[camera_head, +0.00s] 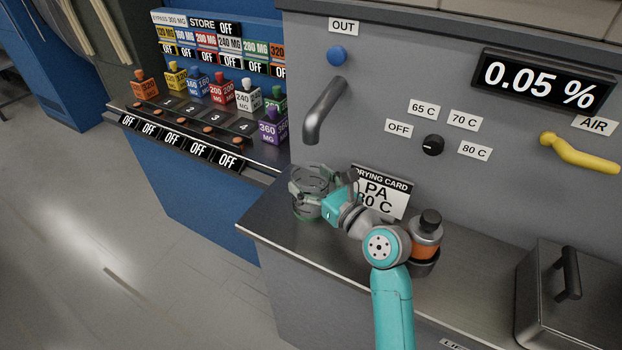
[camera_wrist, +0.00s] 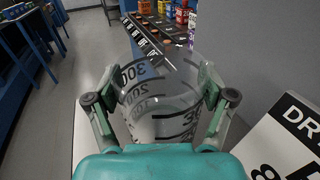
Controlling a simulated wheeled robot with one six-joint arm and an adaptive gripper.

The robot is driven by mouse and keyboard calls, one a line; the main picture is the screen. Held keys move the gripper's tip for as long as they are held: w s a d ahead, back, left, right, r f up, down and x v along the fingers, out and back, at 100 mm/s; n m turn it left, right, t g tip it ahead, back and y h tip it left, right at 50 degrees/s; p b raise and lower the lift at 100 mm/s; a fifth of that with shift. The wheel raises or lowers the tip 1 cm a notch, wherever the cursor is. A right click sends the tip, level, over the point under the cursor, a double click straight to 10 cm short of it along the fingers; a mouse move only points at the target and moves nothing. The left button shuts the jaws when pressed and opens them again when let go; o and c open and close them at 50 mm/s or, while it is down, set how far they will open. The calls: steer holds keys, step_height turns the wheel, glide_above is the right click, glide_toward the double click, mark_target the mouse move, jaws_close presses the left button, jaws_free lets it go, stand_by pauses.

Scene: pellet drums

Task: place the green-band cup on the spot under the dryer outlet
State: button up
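A clear cup with black graduation marks (camera_head: 306,207) is at the left end of the grey bench, below the dryer's bent metal outlet pipe (camera_head: 322,112). In the wrist view the cup (camera_wrist: 160,100) stands between the two fingers of my gripper (camera_wrist: 160,108), with a pad against each side. My gripper (camera_head: 318,188) is shut on it. The cup looks empty and roughly upright. The spot under the outlet is not visible, with cup and gripper in front.
A drying card (camera_head: 385,190) leans on the panel just right of my gripper. An orange-filled bottle with a black cap (camera_head: 426,235) stands beside my arm. A metal lidded box (camera_head: 565,300) is at the right. A blue store rack (camera_head: 215,50) with coloured drums is left.

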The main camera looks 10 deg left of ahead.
steer(key=o, duration=0.3)
steer(key=shift+r, duration=0.2)
steer(key=v, duration=1.2)
